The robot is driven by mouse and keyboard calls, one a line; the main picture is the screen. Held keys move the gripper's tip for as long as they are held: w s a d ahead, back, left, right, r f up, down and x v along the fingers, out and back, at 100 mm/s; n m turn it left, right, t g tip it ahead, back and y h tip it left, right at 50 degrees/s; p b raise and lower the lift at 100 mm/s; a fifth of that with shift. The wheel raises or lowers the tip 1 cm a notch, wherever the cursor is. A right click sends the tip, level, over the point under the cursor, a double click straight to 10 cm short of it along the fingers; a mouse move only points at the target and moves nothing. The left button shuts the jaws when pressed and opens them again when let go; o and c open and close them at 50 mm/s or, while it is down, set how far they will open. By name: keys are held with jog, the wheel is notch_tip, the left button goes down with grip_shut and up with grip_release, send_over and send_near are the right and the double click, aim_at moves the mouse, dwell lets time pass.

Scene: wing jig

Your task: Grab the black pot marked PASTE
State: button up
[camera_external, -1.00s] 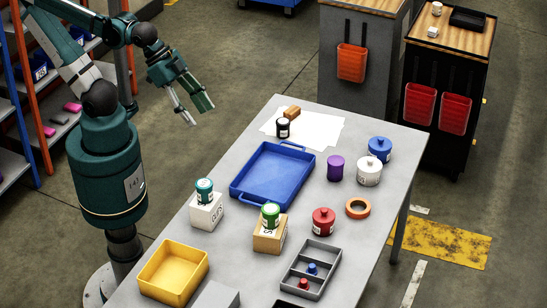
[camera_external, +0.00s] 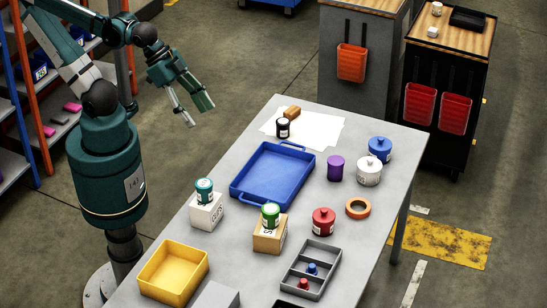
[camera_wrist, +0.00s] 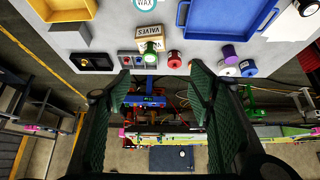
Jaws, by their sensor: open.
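The black pot (camera_external: 283,128) stands upright on a white sheet (camera_external: 318,130) near the far end of the grey table, beside a brown block. It has a pale label, too small to read in the external view. A dark pot with a white label (camera_wrist: 308,7) shows at the top right edge of the wrist view and looks like the same one. My gripper (camera_external: 203,115) is open and empty, raised to the left of the table, well apart from the pot. In the wrist view its two fingers (camera_wrist: 160,70) stand wide apart with nothing between them.
A blue tray (camera_external: 237,194) lies on the table in front of the sheet. Teal (camera_external: 204,190) and green (camera_external: 271,214) pots stand on boxes nearer. Purple (camera_external: 335,168), white (camera_external: 369,171), blue (camera_external: 379,149) and red (camera_external: 323,221) containers stand to the right.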

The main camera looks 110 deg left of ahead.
dwell(0.3)
jog(key=w+a+f+n+g+y+b, duration=0.1)
jog(key=w+a+n, duration=0.25)
jog(key=a, duration=0.25)
jog(key=w+a+f+n+g, duration=0.1)
jog(key=w+a+f+n, duration=0.1)
jog(key=w+a, duration=0.4)
jog(key=n+g+b, duration=0.3)
jog(key=n+g, duration=0.2)
jog(key=n, duration=0.6)
send_over(284, 121)
jog(key=shift+m+h, duration=0.25)
jog(key=shift+h, duration=0.15)
jog(key=f, duration=2.5)
jog(key=shift+w+d+f, duration=0.15)
jog(key=shift+d+f, duration=0.2)
jog(key=shift+f, duration=0.05)
jog(key=shift+s+a+f, duration=0.25)
jog(key=shift+a+f, duration=0.15)
